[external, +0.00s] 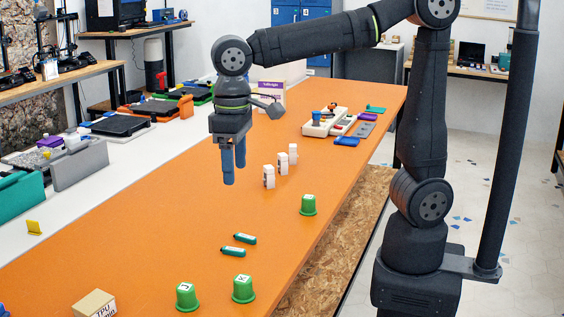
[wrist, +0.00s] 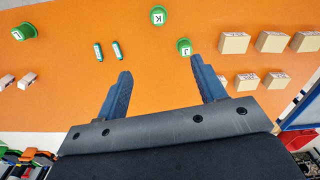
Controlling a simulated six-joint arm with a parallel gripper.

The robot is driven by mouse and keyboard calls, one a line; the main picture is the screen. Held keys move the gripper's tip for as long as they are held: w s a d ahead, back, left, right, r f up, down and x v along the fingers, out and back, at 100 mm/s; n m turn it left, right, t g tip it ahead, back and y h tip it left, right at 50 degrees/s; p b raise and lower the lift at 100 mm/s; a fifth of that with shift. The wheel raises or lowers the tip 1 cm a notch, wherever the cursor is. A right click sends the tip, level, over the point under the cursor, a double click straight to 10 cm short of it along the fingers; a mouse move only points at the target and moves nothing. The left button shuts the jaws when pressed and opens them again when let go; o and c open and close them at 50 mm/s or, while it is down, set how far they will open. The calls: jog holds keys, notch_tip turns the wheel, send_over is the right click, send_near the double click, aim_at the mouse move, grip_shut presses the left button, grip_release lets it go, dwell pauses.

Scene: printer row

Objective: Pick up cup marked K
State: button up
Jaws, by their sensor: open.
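The cup marked K (external: 243,289) is green and stands upside down near the front of the orange table. In the wrist view the K cup (wrist: 158,16) is at the top edge, ahead of my fingers. A matching green cup marked J (external: 187,297) stands just left of it; in the wrist view the J cup (wrist: 184,47) is close to my right fingertip. A third green cup (external: 308,205) stands farther back; it reads L in the wrist view (wrist: 24,31). My gripper (external: 233,174) is open and empty, above the table; its blue fingers (wrist: 160,67) show apart.
Two small green cylinders (external: 238,245) lie between the cups. Several white pieces (external: 268,176) stand near my gripper. A cardboard box (external: 95,304) is at the front left; several boxes (wrist: 272,42) show in the wrist view. A tray (external: 325,122) sits farther back.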

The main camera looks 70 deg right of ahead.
aim_at(242, 279)
notch_tip(242, 279, down, 29)
jog(key=n, duration=0.9)
jog(key=shift+s+d+r, duration=0.1)
jog(key=shift+d+r, duration=0.05)
jog(key=c, duration=1)
jog(key=shift+c, duration=0.2)
jog(key=shift+r, duration=0.1)
